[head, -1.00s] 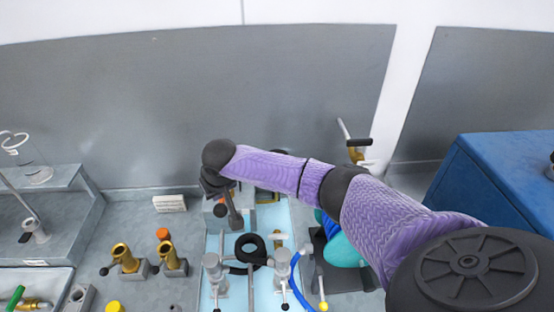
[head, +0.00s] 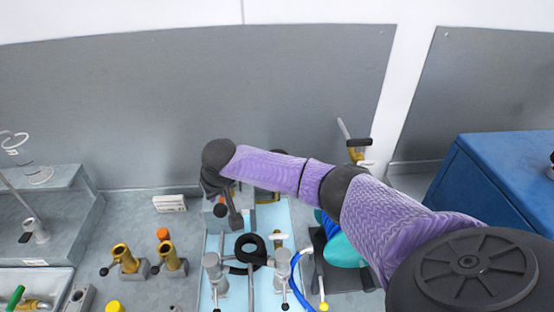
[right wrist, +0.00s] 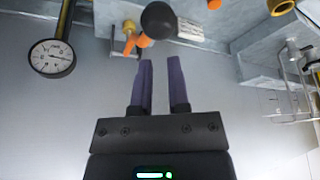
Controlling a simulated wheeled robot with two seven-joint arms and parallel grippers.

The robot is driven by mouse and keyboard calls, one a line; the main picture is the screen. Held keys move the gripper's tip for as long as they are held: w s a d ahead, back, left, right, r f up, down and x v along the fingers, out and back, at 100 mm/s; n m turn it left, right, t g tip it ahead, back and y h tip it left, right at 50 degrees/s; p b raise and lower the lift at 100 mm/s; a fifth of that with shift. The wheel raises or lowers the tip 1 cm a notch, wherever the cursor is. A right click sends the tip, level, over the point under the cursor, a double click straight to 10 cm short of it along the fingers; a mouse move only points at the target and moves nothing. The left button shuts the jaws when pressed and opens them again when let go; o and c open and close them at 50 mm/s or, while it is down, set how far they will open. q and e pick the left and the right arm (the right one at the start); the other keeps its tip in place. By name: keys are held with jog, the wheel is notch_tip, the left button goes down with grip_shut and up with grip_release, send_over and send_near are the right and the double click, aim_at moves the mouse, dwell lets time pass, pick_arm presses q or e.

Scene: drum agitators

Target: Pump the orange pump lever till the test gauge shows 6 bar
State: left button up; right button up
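My right gripper (right wrist: 160,62) is open, with a gap between its two purple fingers and nothing between them. In the head view it (head: 232,212) points down over the back of the pale blue mat, partly hidden by my own wrist. A dark round knob (right wrist: 158,20) is just beyond the fingertips in the right wrist view, and orange parts (right wrist: 131,32) show beside it. I cannot tell whether the knob belongs to the orange pump lever. The round white test gauge (right wrist: 52,58) is at the left of that view; its numbers are too small to read surely. My left gripper is not in view.
The pale blue mat (head: 211,285) carries grey clamp stands (head: 215,270) and a black ring (head: 249,247). Brass fittings (head: 124,258) stand to its left. A blue cabinet (head: 495,185) is at the right. A grey wall (head: 200,100) closes the back.

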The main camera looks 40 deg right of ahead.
notch_tip(320, 180, down, 14)
jog(key=b, duration=0.8)
jog(key=r+p, duration=1.4)
jog(key=shift+s+d+r+p, duration=0.1)
jog(key=shift+s+r+p, duration=0.1)
jog(key=shift+r+p, duration=0.1)
jog(key=shift+f+b, duration=0.3)
jog(key=shift+f, duration=0.05)
notch_tip(320, 180, down, 14)
jog(key=b, duration=1.1)
jog(key=r+p, duration=1.4)
jog(key=shift+s+d+r+p, duration=0.1)
jog(key=shift+d+r+p, duration=0.1)
jog(key=shift+r+p, duration=0.2)
jog(key=shift+f+b, duration=0.4)
jog(key=shift+a, duration=0.1)
